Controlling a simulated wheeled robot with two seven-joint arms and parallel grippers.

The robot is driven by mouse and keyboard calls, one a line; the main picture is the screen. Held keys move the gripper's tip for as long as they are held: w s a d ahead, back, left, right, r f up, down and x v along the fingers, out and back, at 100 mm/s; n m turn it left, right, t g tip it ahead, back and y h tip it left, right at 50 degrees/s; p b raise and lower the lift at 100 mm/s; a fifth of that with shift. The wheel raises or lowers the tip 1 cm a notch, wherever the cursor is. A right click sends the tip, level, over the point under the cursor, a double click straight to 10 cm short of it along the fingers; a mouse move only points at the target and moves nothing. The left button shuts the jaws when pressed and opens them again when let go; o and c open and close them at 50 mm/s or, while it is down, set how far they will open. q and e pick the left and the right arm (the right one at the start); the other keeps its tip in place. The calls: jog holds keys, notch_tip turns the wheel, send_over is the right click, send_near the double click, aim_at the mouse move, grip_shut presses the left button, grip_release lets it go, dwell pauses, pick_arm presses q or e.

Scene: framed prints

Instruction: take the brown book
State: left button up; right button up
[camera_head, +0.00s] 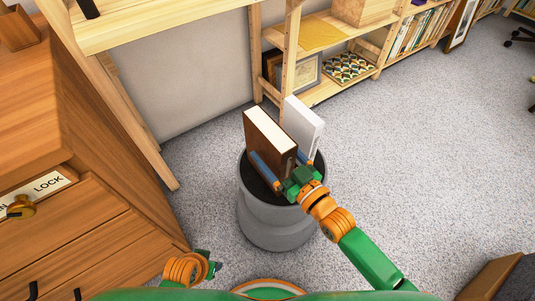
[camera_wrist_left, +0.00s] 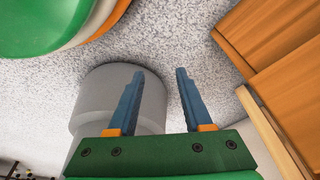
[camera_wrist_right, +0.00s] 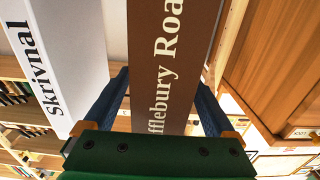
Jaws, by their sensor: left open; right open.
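The brown book (camera_head: 262,148) stands upright with its pale page edge up, at the dark top of a grey round bin or stool (camera_head: 275,222). Its spine (camera_wrist_right: 172,60), with white lettering, fills the middle of the right wrist view. My right gripper (camera_wrist_right: 163,78) is open, with one blue finger on each side of the spine; I cannot tell whether they touch it. It also shows in the head view (camera_head: 279,165). My left gripper (camera_wrist_left: 160,72) is open and empty, low at the left of the bin. In the head view its wrist (camera_head: 190,268) shows near the bottom edge.
A white book (camera_head: 304,127) stands close to the right of the brown one. A wooden drawer cabinet (camera_head: 70,200) is at the left. Wooden shelves (camera_head: 325,85) with framed prints and books stand behind. Grey carpet (camera_head: 430,160) is clear to the right.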

jog(key=shift+x, duration=1.1)
grip_shut()
pick_arm(q)
jog(key=shift+w+r, duration=0.3)
jog(key=shift+r, duration=0.5)
pick_arm(e)
jog(key=shift+r, duration=0.1)
pick_arm(q)
jog(key=shift+d, duration=0.1)
pick_arm(e)
jog(key=shift+r, duration=0.1)
